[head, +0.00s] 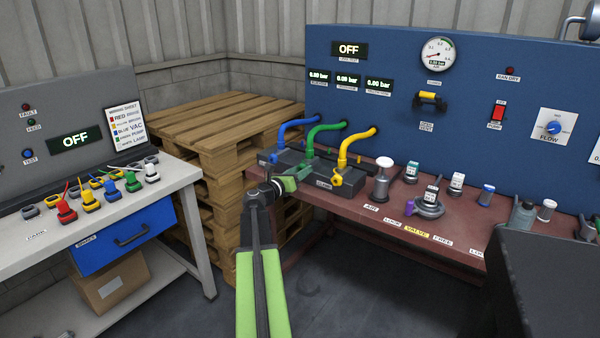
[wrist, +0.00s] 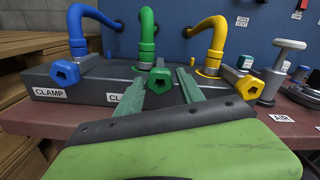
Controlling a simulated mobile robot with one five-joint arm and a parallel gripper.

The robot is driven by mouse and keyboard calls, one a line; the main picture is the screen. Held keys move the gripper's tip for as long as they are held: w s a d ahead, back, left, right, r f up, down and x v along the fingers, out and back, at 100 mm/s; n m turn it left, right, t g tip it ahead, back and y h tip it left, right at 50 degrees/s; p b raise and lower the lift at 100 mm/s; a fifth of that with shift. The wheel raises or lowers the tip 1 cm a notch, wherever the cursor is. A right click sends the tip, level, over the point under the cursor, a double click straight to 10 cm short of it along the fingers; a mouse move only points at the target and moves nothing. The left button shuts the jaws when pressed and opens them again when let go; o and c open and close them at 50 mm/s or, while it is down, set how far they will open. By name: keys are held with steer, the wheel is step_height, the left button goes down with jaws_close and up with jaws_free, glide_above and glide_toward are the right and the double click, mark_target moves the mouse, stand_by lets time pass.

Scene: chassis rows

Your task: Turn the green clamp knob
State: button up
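In the wrist view my gripper (wrist: 160,76) is open, with one finger to each side of the green knob. A gap shows on both sides, and I cannot tell how deep the knob sits between the fingers. In the head view my gripper (head: 285,182) is at the front of the block and hides most of the green knob.
A blue knob (wrist: 65,73) is to the left and a yellow knob (wrist: 248,87) to the right, each below its own hose. A metal post (wrist: 275,72) stands further right. Pallets (head: 215,125) are stacked left of the red bench (head: 385,225).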

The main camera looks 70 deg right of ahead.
jaws_close()
